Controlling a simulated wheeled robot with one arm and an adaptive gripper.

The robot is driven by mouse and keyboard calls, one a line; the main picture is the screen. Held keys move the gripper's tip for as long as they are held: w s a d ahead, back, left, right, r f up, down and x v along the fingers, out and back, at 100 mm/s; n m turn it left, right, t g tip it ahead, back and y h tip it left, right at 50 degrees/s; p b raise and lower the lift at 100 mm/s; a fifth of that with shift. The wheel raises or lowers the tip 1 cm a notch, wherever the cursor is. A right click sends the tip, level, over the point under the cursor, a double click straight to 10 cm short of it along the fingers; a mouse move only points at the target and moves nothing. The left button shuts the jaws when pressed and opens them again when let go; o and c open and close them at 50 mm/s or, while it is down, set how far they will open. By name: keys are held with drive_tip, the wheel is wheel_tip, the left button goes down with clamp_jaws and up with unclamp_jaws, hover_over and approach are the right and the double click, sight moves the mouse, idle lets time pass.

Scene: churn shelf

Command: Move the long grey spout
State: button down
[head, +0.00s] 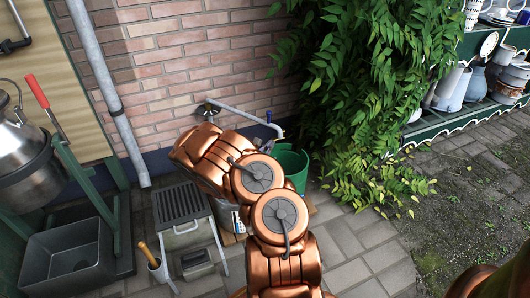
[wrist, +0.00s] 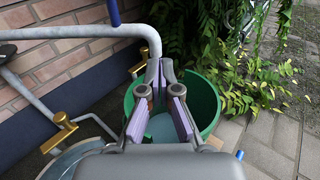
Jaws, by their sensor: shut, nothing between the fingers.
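The long grey spout (wrist: 75,33) runs out from the brick wall in the wrist view and bends down at its end, over the green bucket (wrist: 205,100). My gripper (wrist: 166,74) is shut and empty. Its fingertips are right beside the spout's downturned end; I cannot tell whether they touch it. A blue lever (wrist: 113,12) stands above the spout. In the head view, the spout (head: 240,113) shows between the wall and the bucket (head: 292,165), while my copper arm hides my gripper.
Brass taps (wrist: 60,125) and a grey metal tub (wrist: 75,160) sit at lower left in the wrist view. Leafy vines (head: 365,85) hang right of the bucket. A grated stand (head: 182,205) is left of my arm.

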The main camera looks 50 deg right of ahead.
drive_tip(key=shift+s+p+v, duration=0.2)
drive_tip(key=shift+p+v, duration=0.1)
drive_tip(key=shift+v, duration=1.15)
drive_tip(key=shift+s+p+v, duration=0.2)
drive_tip(key=shift+p+v, duration=0.05)
drive_tip(key=shift+v, duration=1.2)
drive_tip(key=shift+d, duration=0.1)
